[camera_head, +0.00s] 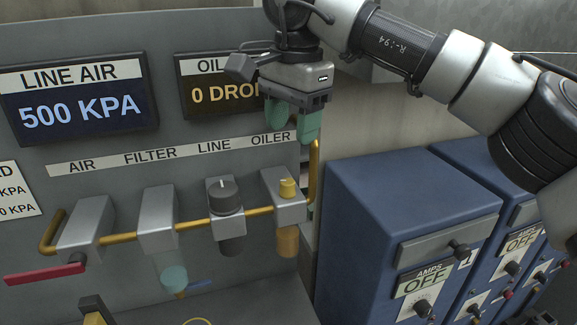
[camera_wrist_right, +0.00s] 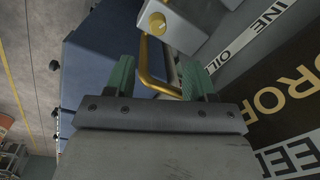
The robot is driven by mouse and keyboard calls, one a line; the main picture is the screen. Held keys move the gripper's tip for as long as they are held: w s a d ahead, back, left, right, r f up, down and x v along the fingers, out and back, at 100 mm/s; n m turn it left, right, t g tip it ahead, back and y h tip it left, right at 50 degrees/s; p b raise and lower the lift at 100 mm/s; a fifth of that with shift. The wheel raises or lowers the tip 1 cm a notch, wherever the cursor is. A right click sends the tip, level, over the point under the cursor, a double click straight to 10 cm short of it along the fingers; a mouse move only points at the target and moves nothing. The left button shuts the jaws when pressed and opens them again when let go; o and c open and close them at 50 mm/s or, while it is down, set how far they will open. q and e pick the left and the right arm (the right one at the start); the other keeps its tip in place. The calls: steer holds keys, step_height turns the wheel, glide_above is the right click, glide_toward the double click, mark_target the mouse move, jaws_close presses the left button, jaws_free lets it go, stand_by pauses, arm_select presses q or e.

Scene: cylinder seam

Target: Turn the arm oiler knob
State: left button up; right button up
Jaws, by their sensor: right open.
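The yellow oiler knob (camera_head: 287,187) sits on top of the rightmost grey block (camera_head: 290,211), below the word OILER. An amber bowl (camera_head: 287,241) hangs under that block. The knob also shows in the wrist view (camera_wrist_right: 157,24), at the top, beyond the fingertips. My right gripper (camera_head: 293,124) is open and empty, with green fingers pointing down. It is above the knob and apart from it, in front of the sign panel. Its fingers also show in the wrist view (camera_wrist_right: 158,75), spread wide. My left gripper is not in view.
A yellow pipe (camera_head: 314,170) rises beside the oiler block. A dark knob (camera_head: 224,196) stands on the block to its left. A red lever (camera_head: 45,273) is at far left. The screens read 500 KPA (camera_head: 80,110) and 0 DRO, partly hidden (camera_head: 215,98). Blue cabinets (camera_head: 390,210) stand right.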

steer(key=shift+f, duration=0.45)
steer(key=p, duration=0.1)
glide_above(288, 181)
steer(key=f, duration=0.4)
steer(key=shift+s+d, duration=0.2)
steer(key=shift+s, duration=0.15)
steer(key=f, duration=0.3)
steer(key=f+p, duration=0.1)
steer(key=f, duration=0.1)
steer(key=shift+w+a, duration=0.1)
steer(key=shift+w, duration=0.3)
steer(key=shift+s+f, duration=0.1)
steer(key=shift+f, duration=0.1)
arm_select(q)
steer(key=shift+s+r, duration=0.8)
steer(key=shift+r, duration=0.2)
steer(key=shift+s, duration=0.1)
arm_select(e)
steer(key=shift+c, duration=1)
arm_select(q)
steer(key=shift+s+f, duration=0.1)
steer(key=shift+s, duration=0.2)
arm_select(e)
steer(key=c, duration=0.7)
